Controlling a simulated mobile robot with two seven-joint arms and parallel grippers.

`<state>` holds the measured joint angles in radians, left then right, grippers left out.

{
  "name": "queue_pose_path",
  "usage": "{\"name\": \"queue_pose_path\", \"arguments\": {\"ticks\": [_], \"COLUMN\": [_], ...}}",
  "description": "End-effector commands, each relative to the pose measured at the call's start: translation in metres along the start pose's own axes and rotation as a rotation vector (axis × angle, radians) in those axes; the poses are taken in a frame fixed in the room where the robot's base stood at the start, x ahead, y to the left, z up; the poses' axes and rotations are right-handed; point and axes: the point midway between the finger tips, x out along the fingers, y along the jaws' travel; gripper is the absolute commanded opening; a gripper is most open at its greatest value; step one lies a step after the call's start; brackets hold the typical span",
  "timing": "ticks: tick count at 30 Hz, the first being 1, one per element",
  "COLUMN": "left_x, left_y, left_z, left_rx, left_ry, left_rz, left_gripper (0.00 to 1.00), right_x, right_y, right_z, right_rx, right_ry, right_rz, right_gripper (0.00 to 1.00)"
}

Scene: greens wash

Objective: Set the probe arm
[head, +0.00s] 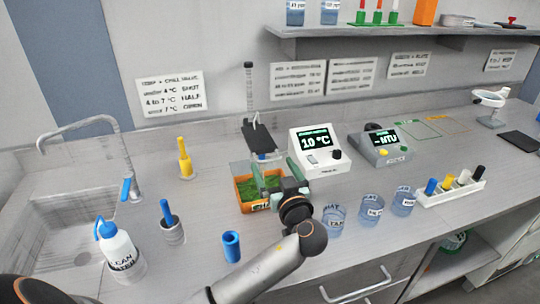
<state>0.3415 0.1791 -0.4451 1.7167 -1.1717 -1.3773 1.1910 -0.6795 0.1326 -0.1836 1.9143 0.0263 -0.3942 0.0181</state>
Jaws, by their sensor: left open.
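An orange tray (243,205) of greens stands in front of the stand. My left gripper (272,172) is open over the tray's right side, its fingers pointing toward the stand. I cannot tell whether it touches the tray or the probe arm. The meter reading 10 °C (316,152) stands just right of the gripper. My right gripper is out of view.
A sink (80,215) and squeeze bottle (117,245) are at left. A blue cup (231,246) stands left of my forearm. Clear beakers (372,210) and a rack of coloured vials (455,190) are at right. A shelf (400,32) overhangs the back right.

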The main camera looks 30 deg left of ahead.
Motion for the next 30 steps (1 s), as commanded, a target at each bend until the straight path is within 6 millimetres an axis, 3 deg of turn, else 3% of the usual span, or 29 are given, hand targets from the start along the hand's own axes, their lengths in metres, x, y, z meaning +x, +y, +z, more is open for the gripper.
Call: {"name": "queue_pose_path", "arguments": {"ticks": [6,18,30], "left_x": [0.028,0.035,0.034], "left_y": [0.000,0.000,0.001], "left_z": [-0.002,0.000,0.000], "left_rx": [0.001,-0.001,-0.001], "left_ry": [0.002,-0.001,0.000], "left_rz": [0.000,0.001,0.002], "left_gripper": [0.98,0.96,0.51], "right_x": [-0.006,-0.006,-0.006], "right_y": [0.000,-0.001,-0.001], "right_z": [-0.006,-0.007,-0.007], "right_rx": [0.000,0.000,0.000], "right_ry": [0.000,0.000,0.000], "right_rz": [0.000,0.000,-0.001], "right_gripper": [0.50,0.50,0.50]}}
